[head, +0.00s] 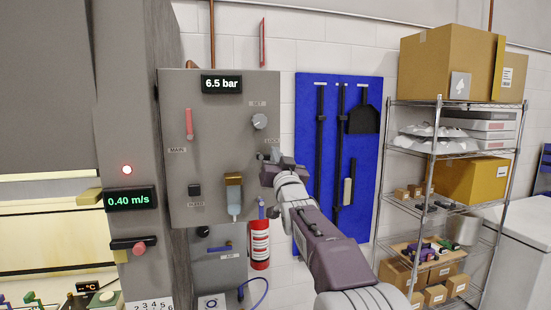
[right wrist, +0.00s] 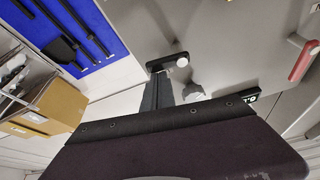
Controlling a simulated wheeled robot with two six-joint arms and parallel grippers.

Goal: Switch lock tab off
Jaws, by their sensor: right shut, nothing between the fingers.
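The lock tab (head: 264,155) is at the right edge of the grey panel (head: 215,210), under the LOCK label. In the right wrist view a small black oblong part with a pale round end, which appears to be the lock tab (right wrist: 166,62), lies just beyond my fingers. My right gripper (head: 270,170) is shut and empty, just below and close to the tab; it also shows in the right wrist view (right wrist: 162,84). I cannot tell whether it touches the tab. My left gripper is not in view.
The grey set knob (head: 259,121) is just above the tab, and the red main lever (head: 189,124) is to the left. A pressure display (head: 221,84) reads 6.5 bar. A blue tool board (head: 310,150) and a shelf (head: 440,101) stand right.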

